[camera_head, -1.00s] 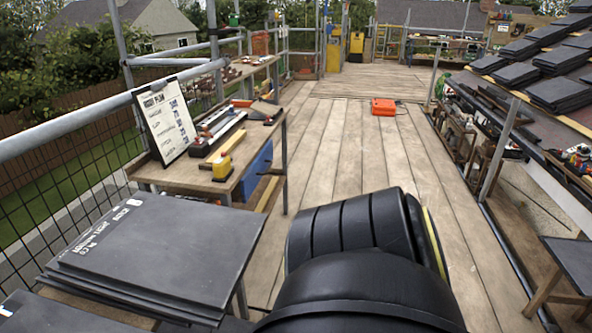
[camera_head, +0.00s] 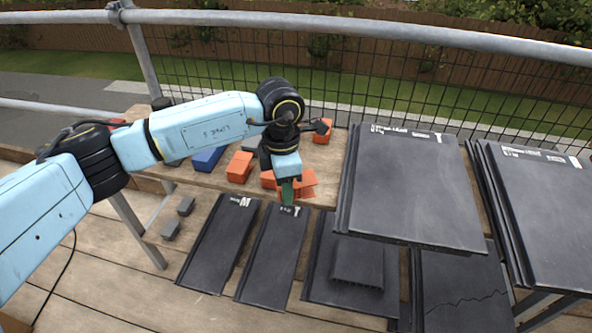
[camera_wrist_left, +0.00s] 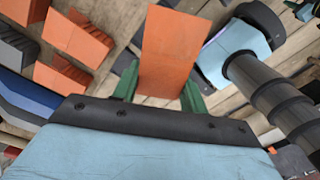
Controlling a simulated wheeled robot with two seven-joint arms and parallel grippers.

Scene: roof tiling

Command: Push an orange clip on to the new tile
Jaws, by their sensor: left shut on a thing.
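My left gripper (camera_head: 288,190) points down over the bench's front edge in the head view. In the left wrist view its green fingers (camera_wrist_left: 160,92) are shut on an orange clip (camera_wrist_left: 171,45), which sticks out ahead of them. Other orange clips (camera_head: 240,167) lie on the bench behind and beside the gripper; they also show in the wrist view (camera_wrist_left: 77,38). Dark tiles stand or lie in front and to the right: a stack (camera_head: 415,185) and narrower ones (camera_head: 220,245). I cannot tell which is the new tile.
A blue block (camera_head: 208,158) sits on the wooden bench (camera_head: 180,178). Small grey blocks (camera_head: 171,229) lie below it at the left. A cracked tile (camera_head: 460,285) is low at right. Scaffold rails (camera_head: 400,30) and mesh run behind. Bare deck boards (camera_head: 110,290) show at lower left.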

